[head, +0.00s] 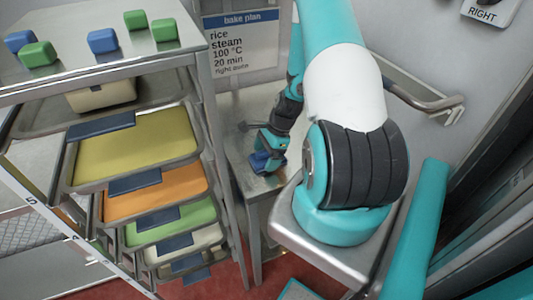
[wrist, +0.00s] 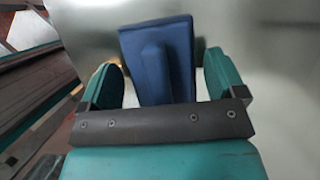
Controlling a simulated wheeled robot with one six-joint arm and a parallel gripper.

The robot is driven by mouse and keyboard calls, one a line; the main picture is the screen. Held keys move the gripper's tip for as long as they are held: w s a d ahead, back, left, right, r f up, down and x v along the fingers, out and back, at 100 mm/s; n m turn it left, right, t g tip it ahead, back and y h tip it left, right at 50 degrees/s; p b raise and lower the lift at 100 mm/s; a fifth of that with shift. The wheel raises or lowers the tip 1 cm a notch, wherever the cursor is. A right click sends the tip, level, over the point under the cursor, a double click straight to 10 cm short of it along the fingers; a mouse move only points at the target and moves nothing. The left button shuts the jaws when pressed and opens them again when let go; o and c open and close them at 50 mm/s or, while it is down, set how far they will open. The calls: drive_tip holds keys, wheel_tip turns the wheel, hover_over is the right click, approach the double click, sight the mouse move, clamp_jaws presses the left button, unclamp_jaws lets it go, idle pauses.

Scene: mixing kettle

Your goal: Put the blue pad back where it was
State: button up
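The blue pad (wrist: 178,52), a flat plate with a raised ridge, lies between my gripper's two fingers in the wrist view. My gripper (wrist: 165,78) is open. Its teal fingers stand on either side of the pad, with a narrow gap on each side. In the head view my gripper (head: 270,146) points down over a metal side table (head: 243,153), and the pad (head: 262,162) shows small and blue at the fingertips. The pad appears to rest on the metal surface, but its underside is hidden.
A metal rack (head: 215,150) at left holds trays with yellow (head: 135,145), orange (head: 155,192) and green (head: 172,222) contents. Blue (head: 102,40) and green (head: 38,54) blocks sit on its top. A bake plan sign (head: 240,42) hangs behind. A wall rail (head: 425,95) is at right.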

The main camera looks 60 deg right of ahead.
drive_tip(key=shift+o, duration=0.5)
drive_tip(key=shift+r, duration=0.15)
drive_tip(key=b+v, duration=0.2)
drive_tip(key=v, duration=1)
drive_tip(key=shift+s, duration=0.1)
